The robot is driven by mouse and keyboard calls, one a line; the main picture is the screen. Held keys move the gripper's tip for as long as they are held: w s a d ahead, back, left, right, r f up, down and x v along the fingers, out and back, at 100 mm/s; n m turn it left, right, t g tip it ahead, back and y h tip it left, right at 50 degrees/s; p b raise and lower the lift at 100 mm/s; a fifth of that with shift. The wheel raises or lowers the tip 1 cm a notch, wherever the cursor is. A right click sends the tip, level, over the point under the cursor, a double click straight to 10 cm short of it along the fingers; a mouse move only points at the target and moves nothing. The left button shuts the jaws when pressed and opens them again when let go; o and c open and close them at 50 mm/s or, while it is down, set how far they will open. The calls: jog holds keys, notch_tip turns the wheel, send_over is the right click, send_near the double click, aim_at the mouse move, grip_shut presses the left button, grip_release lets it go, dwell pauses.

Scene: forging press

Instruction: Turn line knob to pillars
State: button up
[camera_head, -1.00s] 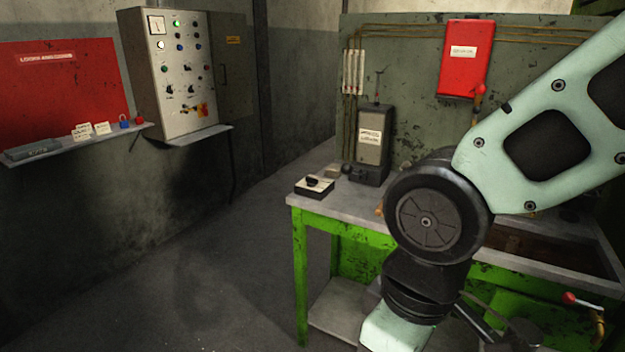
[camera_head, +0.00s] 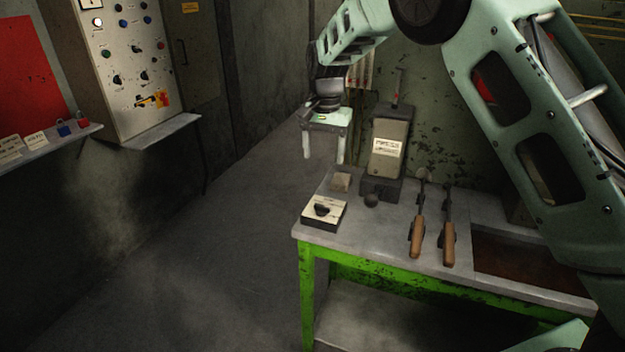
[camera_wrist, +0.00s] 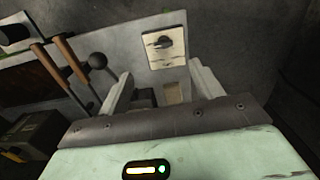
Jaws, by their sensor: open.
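The line knob is a black knob (camera_head: 322,210) on a small pale box (camera_head: 325,222) at the bench's left front corner. The box also shows in the wrist view (camera_wrist: 151,48), with the knob (camera_wrist: 163,42) on its top face. The lettering around the knob is too small to read. My gripper (camera_head: 324,158) is open and empty, pointing down above the back left of the bench, behind and above the box. In the wrist view its two pale fingers (camera_wrist: 163,85) are apart, with the box beyond them.
The bench (camera_head: 405,262) has a green frame and grey top. A grey upright unit (camera_head: 388,150) stands behind the box, with a small block (camera_head: 341,182) between. Two wooden-handled tools (camera_head: 417,238) lie to the right. A control panel (camera_head: 125,60) hangs at left; the floor between is clear.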

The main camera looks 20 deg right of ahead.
aim_at(322, 205)
jog(key=f+p, duration=0.1)
jog(key=f, duration=0.4)
jog(key=w+f+p, duration=0.1)
jog(key=f+p, duration=0.1)
jog(key=f, duration=0.4)
jog(key=f+p, duration=0.1)
jog(key=f, duration=0.5)
jog(key=shift+w+d+f+p, duration=0.15)
jog(key=shift+w+d+p, duration=0.15)
jog(key=shift+w, duration=0.1)
jog(key=c, duration=1)
